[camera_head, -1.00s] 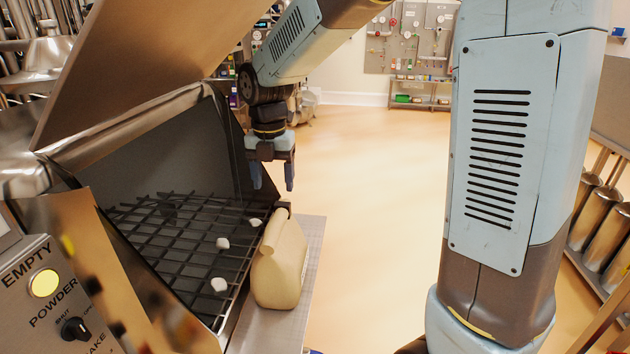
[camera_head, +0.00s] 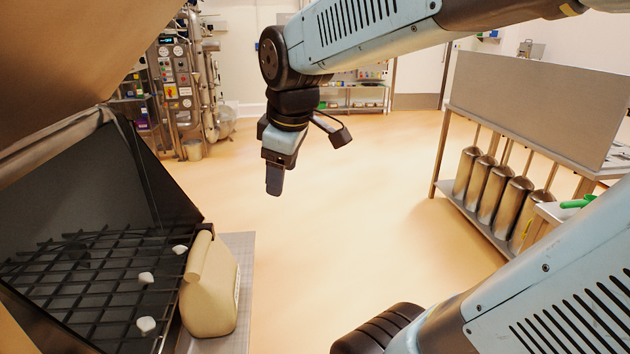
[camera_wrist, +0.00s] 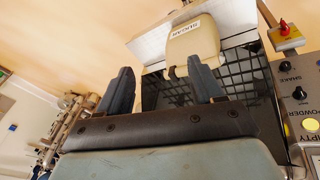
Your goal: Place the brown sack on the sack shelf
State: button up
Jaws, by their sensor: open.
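The brown sack (camera_head: 210,290), pale tan with a folded top, stands upright on the grey metal sack shelf (camera_head: 243,262) beside the hopper's grate. In the wrist view the sack (camera_wrist: 193,45) shows printed lettering and sits on the pale shelf (camera_wrist: 150,47), against the dark grate. My gripper (camera_head: 273,188) hangs in the air over the floor, up and to the right of the sack, and does not touch it. In the wrist view my gripper (camera_wrist: 164,84) has its two fingers well apart with nothing between them.
The hopper's black grate (camera_head: 95,285) holds three white lumps, under a raised metal lid (camera_head: 80,60). A control panel (camera_wrist: 305,105) with knobs and a lit lamp is beside it. A rack (camera_head: 500,250) with several metal cylinders stands at right. The floor between is clear.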

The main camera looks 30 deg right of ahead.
jog(key=s+d+m+t, duration=0.1)
jog(key=s+d+m, duration=0.2)
jog(key=s+m, duration=0.3)
jog(key=m, duration=0.3)
jog(key=shift+s+m+t, duration=0.3)
jog(key=shift+s, duration=0.1)
dwell(0.5)
